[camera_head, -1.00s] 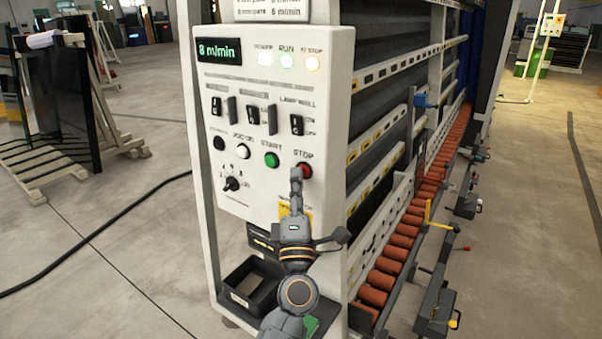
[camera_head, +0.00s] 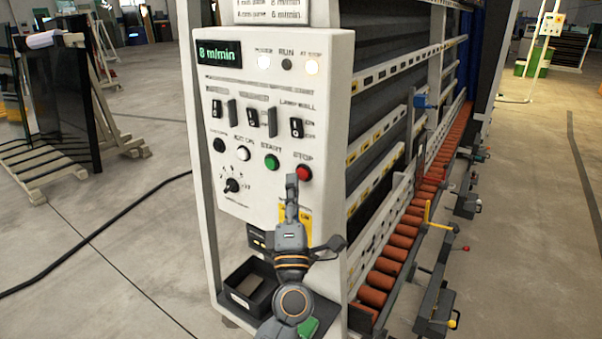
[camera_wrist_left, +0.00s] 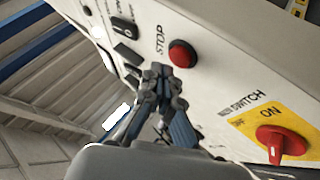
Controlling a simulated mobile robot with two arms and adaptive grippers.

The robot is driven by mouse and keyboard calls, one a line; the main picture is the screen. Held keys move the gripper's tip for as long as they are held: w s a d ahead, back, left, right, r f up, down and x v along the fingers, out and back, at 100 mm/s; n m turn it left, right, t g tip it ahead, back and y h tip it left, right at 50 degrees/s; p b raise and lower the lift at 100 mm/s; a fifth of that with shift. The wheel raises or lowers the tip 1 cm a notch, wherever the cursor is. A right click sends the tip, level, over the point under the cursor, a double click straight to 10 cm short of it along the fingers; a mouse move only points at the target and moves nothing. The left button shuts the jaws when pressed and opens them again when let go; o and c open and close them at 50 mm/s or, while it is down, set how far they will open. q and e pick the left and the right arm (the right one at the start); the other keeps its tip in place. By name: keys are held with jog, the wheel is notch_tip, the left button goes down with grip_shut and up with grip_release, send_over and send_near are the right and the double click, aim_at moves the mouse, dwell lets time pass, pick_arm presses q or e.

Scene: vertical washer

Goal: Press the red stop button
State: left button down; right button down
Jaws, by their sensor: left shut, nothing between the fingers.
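The red stop button (camera_head: 304,173) sits at the lower right of the washer's white control panel (camera_head: 325,120), under the label STOP. In the left wrist view the red stop button (camera_wrist_left: 182,54) is just beyond my fingertips. My left gripper (camera_head: 291,180) is shut and empty, pointing up at the panel, a little left of and below the button. In the left wrist view the left gripper (camera_wrist_left: 163,72) shows its fingers together, with a visible gap to the button. My right gripper is in neither view.
The green start button (camera_head: 271,161) is left of the stop button. A red rotary switch (camera_wrist_left: 283,143) on a yellow plate is below it. A black open bin (camera_head: 250,287) stands under the panel. Orange rollers (camera_head: 397,257) run along the washer's right side.

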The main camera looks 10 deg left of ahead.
pick_arm(q)
jog(key=s, duration=0.1)
jog(key=s+a+p, duration=0.1)
jog(key=s, duration=0.2)
jog(key=shift+s+a+p, duration=0.3)
jog(key=shift+s+a, duration=0.05)
dwell(0.7)
